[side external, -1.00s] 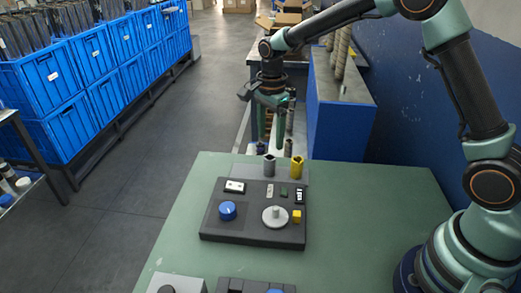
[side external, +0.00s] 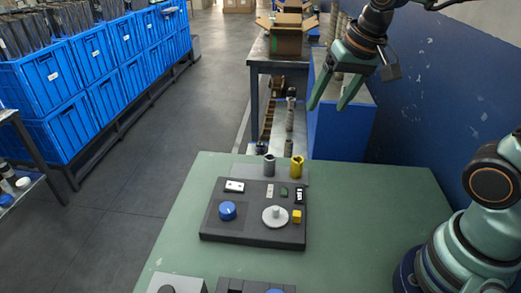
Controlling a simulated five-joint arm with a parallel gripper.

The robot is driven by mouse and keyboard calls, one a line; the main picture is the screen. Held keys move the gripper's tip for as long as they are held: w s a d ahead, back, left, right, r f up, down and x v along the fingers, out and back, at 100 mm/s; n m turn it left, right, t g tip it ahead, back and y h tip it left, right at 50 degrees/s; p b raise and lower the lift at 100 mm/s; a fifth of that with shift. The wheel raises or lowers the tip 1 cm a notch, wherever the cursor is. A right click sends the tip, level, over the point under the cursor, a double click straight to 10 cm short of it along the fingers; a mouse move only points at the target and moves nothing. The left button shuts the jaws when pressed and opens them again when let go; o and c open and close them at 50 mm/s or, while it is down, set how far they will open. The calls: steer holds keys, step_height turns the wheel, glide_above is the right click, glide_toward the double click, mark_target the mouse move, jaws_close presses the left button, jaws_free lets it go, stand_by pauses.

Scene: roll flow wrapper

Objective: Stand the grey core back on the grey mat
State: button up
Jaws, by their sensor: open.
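The grey core (side external: 269,166) is a small grey cylinder standing upright at the far edge of the green table. It stands on a grey mat (side external: 243,172), which shows as a thin strip behind the dark control panel. A yellow core (side external: 296,167) stands just to its right on the same mat. My gripper (side external: 328,106) is open and empty, with its two green fingers apart and pointing down. It is up in the air, above and to the right of both cores, and touches neither.
A dark panel (side external: 212,222) with a blue knob (side external: 228,210), a white dial (side external: 275,216) and a yellow button (side external: 297,216) lies in front of the mat. More control boxes sit at the near edge. The green table's right side (side external: 390,210) is clear.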

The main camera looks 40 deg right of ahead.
steer(key=shift+s+d+f+n+t, duration=0.1)
steer(key=shift+s+n+t, duration=0.15)
steer(key=shift+s+n, duration=0.6)
steer(key=shift+s+d+f+n+t, duration=0.15)
steer(key=shift+s+n+t, duration=0.05)
steer(key=shift+s+n, duration=0.6)
steer(key=shift+s+d+f+n+t, duration=0.1)
steer(key=shift+s+n+t, duration=0.15)
steer(key=shift+s+n, duration=0.6)
